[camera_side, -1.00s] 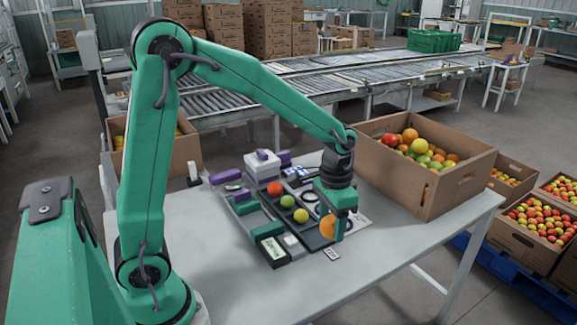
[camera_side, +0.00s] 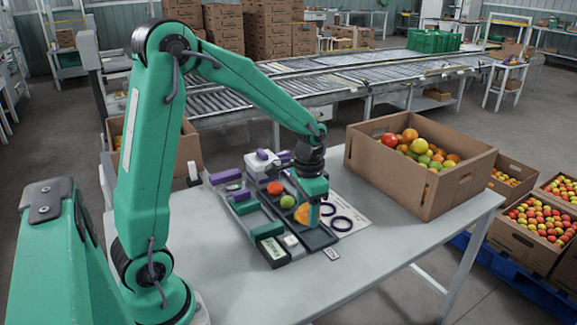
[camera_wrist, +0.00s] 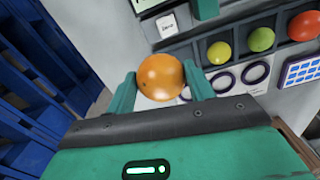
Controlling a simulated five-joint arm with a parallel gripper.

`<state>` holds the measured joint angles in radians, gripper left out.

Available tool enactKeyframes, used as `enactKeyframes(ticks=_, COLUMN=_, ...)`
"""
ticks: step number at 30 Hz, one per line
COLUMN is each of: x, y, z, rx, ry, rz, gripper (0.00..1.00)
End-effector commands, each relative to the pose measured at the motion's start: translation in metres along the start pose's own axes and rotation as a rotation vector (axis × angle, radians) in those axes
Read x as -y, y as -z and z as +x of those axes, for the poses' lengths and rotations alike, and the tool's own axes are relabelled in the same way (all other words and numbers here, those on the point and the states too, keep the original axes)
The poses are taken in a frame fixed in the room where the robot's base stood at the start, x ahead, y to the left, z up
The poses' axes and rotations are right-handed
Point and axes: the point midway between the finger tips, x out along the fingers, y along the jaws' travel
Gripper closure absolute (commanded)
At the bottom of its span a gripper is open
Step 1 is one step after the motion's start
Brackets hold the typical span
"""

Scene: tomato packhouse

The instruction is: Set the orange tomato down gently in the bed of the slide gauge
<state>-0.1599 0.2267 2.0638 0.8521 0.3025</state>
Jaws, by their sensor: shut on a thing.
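The orange tomato (camera_side: 301,214) is held by my gripper (camera_side: 307,216), above the dark tray in the side view. In the wrist view the orange tomato (camera_wrist: 160,75) sits between the two green fingers of my gripper (camera_wrist: 160,90), which are shut on it. The slide gauge, left of the tray, has green jaws (camera_side: 266,231) and a display (camera_side: 273,249) at its near end. The bed between its jaws looks empty. In the wrist view only part of the gauge shows at the top, with a green jaw (camera_wrist: 205,8).
The dark tray (camera_side: 319,238) holds a red tomato (camera_side: 275,188) and a green tomato (camera_side: 288,202); a yellow tomato (camera_wrist: 219,53) shows in the wrist view. Black rings (camera_side: 342,224) lie right of the tray. A large carton (camera_side: 400,185) of tomatoes stands at the back right.

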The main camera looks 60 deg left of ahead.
Motion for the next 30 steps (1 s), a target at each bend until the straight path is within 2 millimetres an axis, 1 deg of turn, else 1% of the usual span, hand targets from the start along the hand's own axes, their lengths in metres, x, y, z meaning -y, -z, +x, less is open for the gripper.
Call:
enactKeyframes(ticks=1, x=0.014, y=-0.005, z=0.003, rx=0.000, ry=0.000, rz=-0.008, gripper=0.58)
enactKeyframes(ticks=6, x=0.053, y=-0.024, z=0.012, rx=0.000, ry=0.000, rz=-0.009, gripper=0.58)
enactKeyframes(ticks=12, x=0.094, y=-0.050, z=0.023, rx=0.000, ry=0.000, rz=-0.008, gripper=0.58)
enactKeyframes(ticks=15, x=0.111, y=-0.064, z=0.027, rx=0.000, ry=0.000, rz=-0.007, gripper=0.58)
enactKeyframes(ticks=18, x=0.123, y=-0.075, z=0.031, rx=-0.001, ry=0.000, rz=-0.005, gripper=0.58)
enactKeyframes(ticks=22, x=0.134, y=-0.085, z=0.034, rx=-0.001, ry=0.000, rz=-0.003, gripper=0.58)
enactKeyframes(ticks=30, x=0.139, y=-0.090, z=0.036, rx=-0.001, ry=0.000, rz=0.000, gripper=0.58)
